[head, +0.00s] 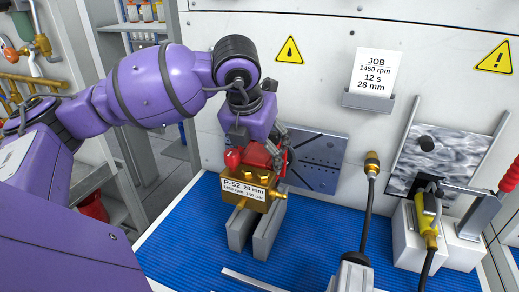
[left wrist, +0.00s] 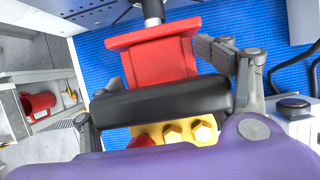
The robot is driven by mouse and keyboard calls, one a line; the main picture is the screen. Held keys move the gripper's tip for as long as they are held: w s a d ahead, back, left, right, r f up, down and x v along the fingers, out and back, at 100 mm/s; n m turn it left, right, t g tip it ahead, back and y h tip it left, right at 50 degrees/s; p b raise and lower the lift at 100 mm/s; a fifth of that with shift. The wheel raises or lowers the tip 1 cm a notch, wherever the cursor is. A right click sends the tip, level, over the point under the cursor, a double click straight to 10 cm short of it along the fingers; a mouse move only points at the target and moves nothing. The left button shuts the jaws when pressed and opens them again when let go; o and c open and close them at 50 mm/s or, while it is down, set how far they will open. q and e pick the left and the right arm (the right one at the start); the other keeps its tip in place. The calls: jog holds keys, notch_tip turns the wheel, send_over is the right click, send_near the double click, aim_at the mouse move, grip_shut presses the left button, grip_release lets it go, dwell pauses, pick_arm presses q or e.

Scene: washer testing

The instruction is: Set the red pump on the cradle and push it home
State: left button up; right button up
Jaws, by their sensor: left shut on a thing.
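The red pump (head: 256,154) has a red body and a brass front block labelled P-52, 28 mm. In the head view my left gripper (head: 266,146) comes down on it from above and is shut on its body. The cradle appears to be two upright grey blocks (head: 239,229) directly below the brass block. Whether the pump touches them I cannot tell. My right gripper is not in view.
A grey perforated plate (head: 318,165) stands behind the pump. The blue mat (head: 185,240) is clear at left.

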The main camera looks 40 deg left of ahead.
aim_at(260, 165)
pick_arm(q)
jog(key=shift+w+f+b, duration=0.15)
jog(key=shift+f+b, duration=0.65)
jog(key=shift+f, duration=1.35)
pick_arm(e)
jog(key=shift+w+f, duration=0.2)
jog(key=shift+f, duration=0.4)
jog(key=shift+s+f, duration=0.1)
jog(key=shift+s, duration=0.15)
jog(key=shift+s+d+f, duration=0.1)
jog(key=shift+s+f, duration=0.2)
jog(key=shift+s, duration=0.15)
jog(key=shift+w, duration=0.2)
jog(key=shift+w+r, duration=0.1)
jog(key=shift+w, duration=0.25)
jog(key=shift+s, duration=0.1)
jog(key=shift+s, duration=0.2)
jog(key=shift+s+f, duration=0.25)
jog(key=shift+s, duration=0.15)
